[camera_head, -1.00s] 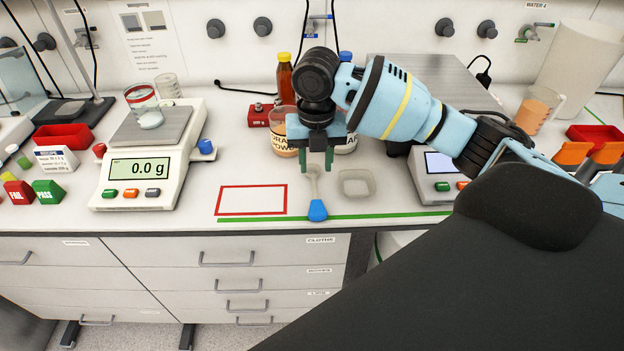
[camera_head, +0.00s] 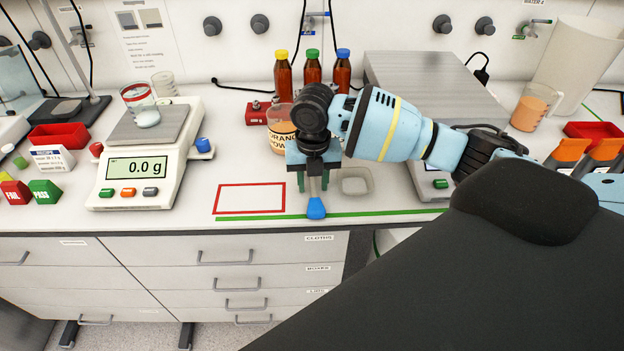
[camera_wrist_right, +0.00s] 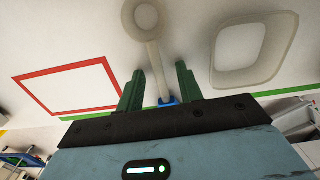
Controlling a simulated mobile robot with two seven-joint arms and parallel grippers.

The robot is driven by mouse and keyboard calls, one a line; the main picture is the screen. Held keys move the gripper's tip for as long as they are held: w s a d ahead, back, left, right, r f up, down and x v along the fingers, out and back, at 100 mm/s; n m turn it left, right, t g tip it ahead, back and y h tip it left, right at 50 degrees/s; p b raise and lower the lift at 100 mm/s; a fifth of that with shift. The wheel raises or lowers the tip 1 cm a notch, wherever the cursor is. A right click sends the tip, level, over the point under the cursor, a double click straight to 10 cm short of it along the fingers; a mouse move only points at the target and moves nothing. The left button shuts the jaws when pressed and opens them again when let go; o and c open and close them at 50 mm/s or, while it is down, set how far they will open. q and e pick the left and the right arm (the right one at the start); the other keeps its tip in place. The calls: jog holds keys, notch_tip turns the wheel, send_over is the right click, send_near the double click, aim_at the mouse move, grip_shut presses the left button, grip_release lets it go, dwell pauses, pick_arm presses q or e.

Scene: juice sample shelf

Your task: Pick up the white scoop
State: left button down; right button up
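The white scoop lies on the white bench, its blue handle end (camera_head: 316,208) towards the front edge. In the right wrist view its round bowl (camera_wrist_right: 141,17) and pale shaft (camera_wrist_right: 158,72) are clear. My right gripper (camera_head: 313,182) points down over the scoop and hides most of it in the head view. Its green fingers (camera_wrist_right: 160,80) are open, one on each side of the shaft in the wrist view, with visible gaps. I cannot tell how far the fingertips are above the bench. My left gripper is not in view.
A clear square dish (camera_head: 355,183) lies just right of the scoop. A red-outlined rectangle (camera_head: 250,213) is to the left. A jar of orange powder (camera_head: 280,135) and brown bottles (camera_head: 312,75) stand behind. A scale (camera_head: 137,170) is further left.

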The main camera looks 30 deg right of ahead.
aim_at(312, 187)
grip_shut()
jog(key=shift+r, duration=0.1)
jog(key=shift+r, duration=0.85)
jog(key=shift+s+a+r, duration=0.15)
jog(key=shift+r, duration=0.3)
jog(key=shift+s+a+r, duration=0.1)
jog(key=shift+a+r, duration=0.05)
jog(key=shift+r, duration=0.3)
jog(key=s+a+r, duration=0.1)
jog(key=s+a, duration=0.9)
jog(key=s, duration=0.1)
jog(key=shift+a+r+p, duration=0.2)
jog(key=shift+a+p, duration=0.1)
jog(key=shift+p, duration=0.05)
jog(key=shift+w, duration=0.1)
